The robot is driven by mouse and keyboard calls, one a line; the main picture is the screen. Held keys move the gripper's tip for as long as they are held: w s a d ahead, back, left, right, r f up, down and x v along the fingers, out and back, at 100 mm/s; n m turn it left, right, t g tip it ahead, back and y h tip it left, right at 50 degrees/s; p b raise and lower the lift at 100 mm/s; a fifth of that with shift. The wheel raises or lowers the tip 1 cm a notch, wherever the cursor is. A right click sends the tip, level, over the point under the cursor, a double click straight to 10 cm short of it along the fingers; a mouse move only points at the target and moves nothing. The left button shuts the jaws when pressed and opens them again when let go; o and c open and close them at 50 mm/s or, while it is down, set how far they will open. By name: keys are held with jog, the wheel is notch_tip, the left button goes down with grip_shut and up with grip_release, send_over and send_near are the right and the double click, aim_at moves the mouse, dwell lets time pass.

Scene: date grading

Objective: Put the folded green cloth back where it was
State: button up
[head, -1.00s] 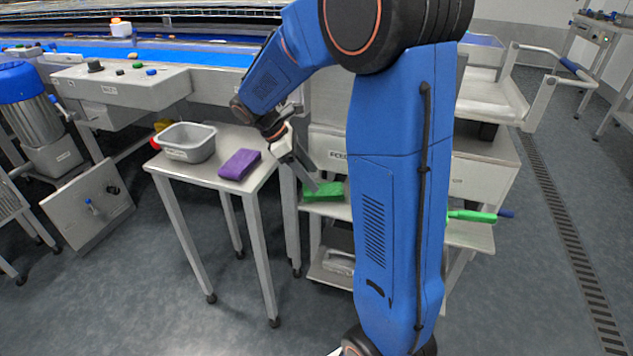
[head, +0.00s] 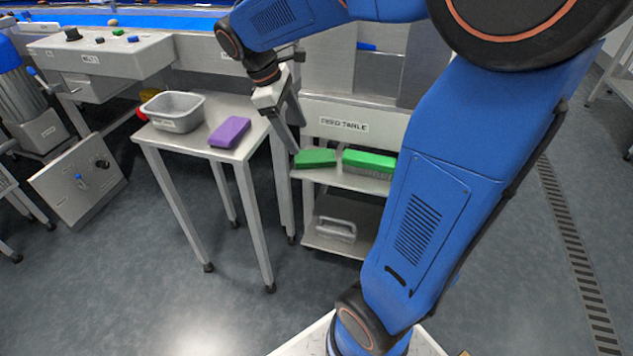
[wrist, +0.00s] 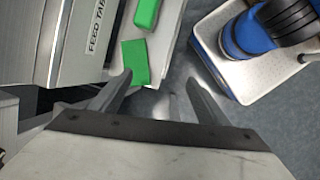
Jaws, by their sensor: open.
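The folded green cloth (head: 316,158) lies flat at the left end of the upper shelf of the feed-table cart, left of a green brush (head: 368,165). My gripper (head: 298,138) is open and empty, tilted down just above and left of the cloth. In the wrist view the cloth (wrist: 135,63) lies ahead of my open gripper (wrist: 159,80), nearer the left finger. The left fingertip overlaps the cloth's lower edge in that picture; I cannot tell if it touches. Part of the brush (wrist: 146,14) shows beyond the cloth.
A small steel table (head: 180,141) stands left of the cart, with a grey tub (head: 172,118) and a purple block (head: 229,132) on it. The cart's shelf edge (head: 345,183) is close below the cloth. A metal item with a handle (head: 336,230) sits on the lower shelf.

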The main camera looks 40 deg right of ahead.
jog(key=s+a+f+m+t+y, duration=0.1)
jog(key=s+a+m+t, duration=0.1)
jog(key=s, duration=0.7)
jog(key=s+a+f+m+t+y, duration=0.1)
jog(key=s+a+m+t+y, duration=0.1)
jog(key=s+m, duration=0.5)
jog(key=shift+s+a+f+t+y, duration=0.2)
jog(key=shift+s+a+t+y, duration=0.1)
jog(key=shift+s+a+t, duration=0.65)
jog(key=shift+d+t, duration=0.2)
jog(key=shift+t, duration=0.05)
jog(key=shift+c, duration=0.4)
